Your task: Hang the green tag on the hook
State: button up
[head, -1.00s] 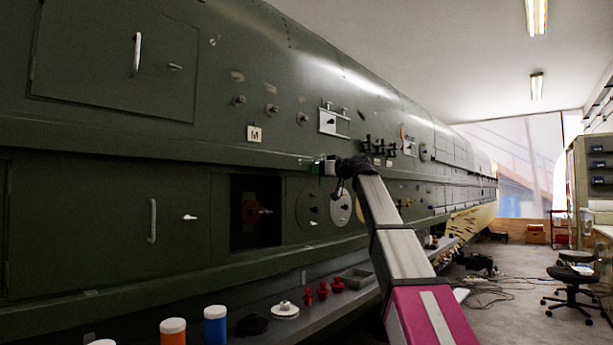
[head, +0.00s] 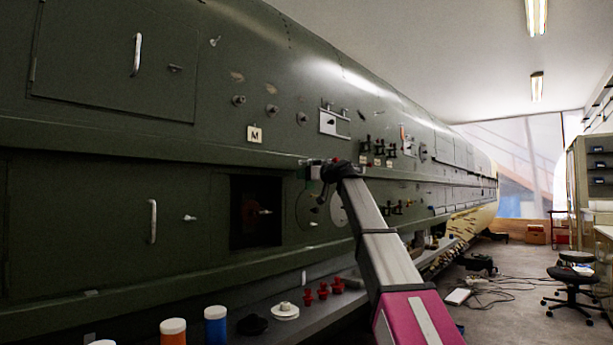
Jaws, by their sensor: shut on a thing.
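My gripper (head: 314,168) is at the end of my arm, close to the green fuselage wall and near the ledge between the upper and lower panels. It is shut on the green tag (head: 316,173), which shows only as a small green patch beside the dark jaws. A small light fitting (head: 302,161) sticks out just left of the jaws and may be the hook. It is too small to tell its shape, or whether the tag touches it.
A square opening with a red part (head: 255,211) lies lower left of my gripper. A white M plate (head: 254,134) is on the wall. The shelf below holds red knobs (head: 322,291), a white disc (head: 285,311) and orange (head: 173,332) and blue (head: 215,326) containers.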

jog(key=o, duration=0.9)
jog(key=shift+f, duration=0.1)
jog(key=v, duration=1)
jog(key=shift+s+d, duration=0.15)
jog(key=shift+s, duration=0.35)
jog(key=shift+d, duration=0.1)
